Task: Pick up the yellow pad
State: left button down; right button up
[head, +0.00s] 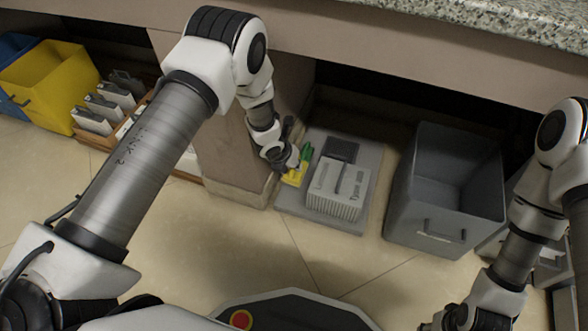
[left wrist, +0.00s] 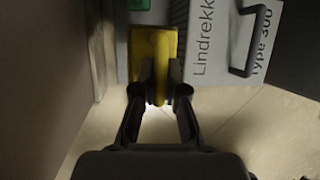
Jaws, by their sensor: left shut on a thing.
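The yellow pad (head: 293,179) is at the left edge of a grey mat, beside a ribbed grey block. In the left wrist view the yellow pad (left wrist: 153,42) stands between the fingers, with a raised yellow ridge towards me. My left gripper (head: 290,166) reaches down to it, and the left wrist view shows its fingers (left wrist: 160,88) closed on the ridge from both sides. I cannot tell if the pad touches the mat. My right gripper (head: 452,322) is only partly in view at the bottom right edge; its fingers are not clear.
The ribbed block (head: 337,192), a green piece (head: 306,152) and a dark square piece (head: 341,150) share the grey mat (head: 369,165). A pillar (head: 232,165) stands close left. A grey bin (head: 432,228) is right; a yellow bin (head: 58,75) is far left.

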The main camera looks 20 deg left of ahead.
pick_arm(q)
jog(key=s+p, duration=0.5)
jog(key=s, duration=1.4)
jog(key=shift+s+a+f, duration=0.25)
jog(key=shift+a, duration=0.1)
